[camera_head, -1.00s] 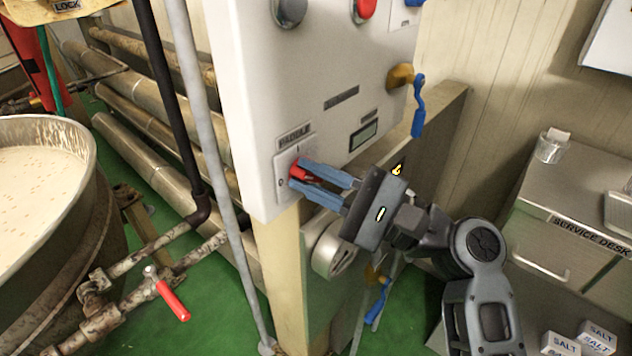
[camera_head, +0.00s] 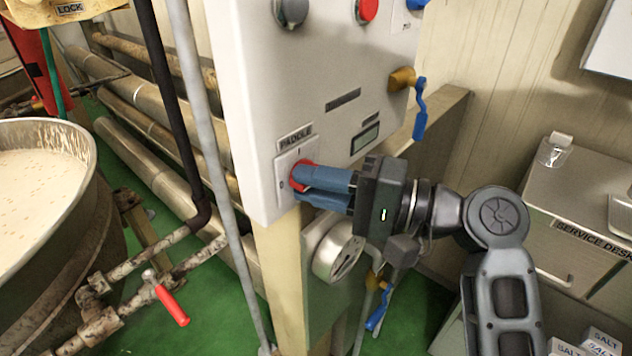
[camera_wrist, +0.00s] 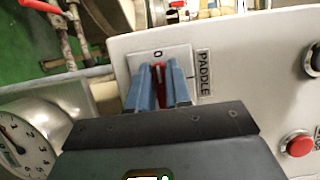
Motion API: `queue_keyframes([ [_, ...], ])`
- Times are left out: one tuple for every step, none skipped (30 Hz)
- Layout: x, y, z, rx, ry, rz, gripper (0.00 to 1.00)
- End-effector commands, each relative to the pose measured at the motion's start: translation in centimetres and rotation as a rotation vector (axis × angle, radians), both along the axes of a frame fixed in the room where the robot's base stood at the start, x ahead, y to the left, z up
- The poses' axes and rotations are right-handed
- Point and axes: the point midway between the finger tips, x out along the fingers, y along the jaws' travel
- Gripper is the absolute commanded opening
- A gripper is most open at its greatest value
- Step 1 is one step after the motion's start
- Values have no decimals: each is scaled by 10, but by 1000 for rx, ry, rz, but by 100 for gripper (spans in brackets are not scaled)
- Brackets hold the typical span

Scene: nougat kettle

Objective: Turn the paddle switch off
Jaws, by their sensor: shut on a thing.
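The paddle switch (camera_head: 300,172) is a red rotary knob on a white plate, low on the left of the white control panel (camera_head: 300,80). A "PADDLE" label (camera_head: 295,138) sits above it. My gripper (camera_head: 300,178) has its blue fingers closed on the red knob. In the wrist view my gripper (camera_wrist: 159,90) holds the red knob (camera_wrist: 159,72) between its fingers, and a "0" mark shows on the plate (camera_wrist: 158,54) beyond it. The fingers hide most of the knob.
The panel also carries a grey knob (camera_head: 292,10), a red button (camera_head: 367,9), a small display (camera_head: 365,138) and a blue-handled valve (camera_head: 420,108). A round gauge (camera_head: 338,252) is below. A kettle (camera_head: 40,190) and pipes stand at left, a service desk (camera_head: 590,235) at right.

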Motion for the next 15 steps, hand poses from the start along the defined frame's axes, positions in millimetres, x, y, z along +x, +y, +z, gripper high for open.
queue_keyframes([
  [-1, 0, -2, -6, -3, 2, 0],
  [-1, 0, -2, -8, -5, 2, 0],
  [-1, 0, -2, -10, -7, 3, 0],
  [-1, 0, -2, -10, -7, 3, 0],
  [-1, 0, -2, -12, -8, 3, 0],
  [-1, 0, -2, -12, -9, 3, 0],
  [-1, 0, -2, -12, -9, 3, 0],
  [-1, 0, -2, -12, -9, 3, 0],
  [-1, 0, -2, -12, -9, 3, 0],
  [-1, 0, -2, -12, -9, 3, 0],
  [-1, 0, -2, -12, -9, 3, 0],
  [-1, 0, -2, -12, -9, 3, 0],
  [-1, 1, -2, -12, -9, 3, 0],
  [-1, 0, -2, -12, -8, 3, 0],
  [-1, 1, -2, -12, -8, 3, 20],
])
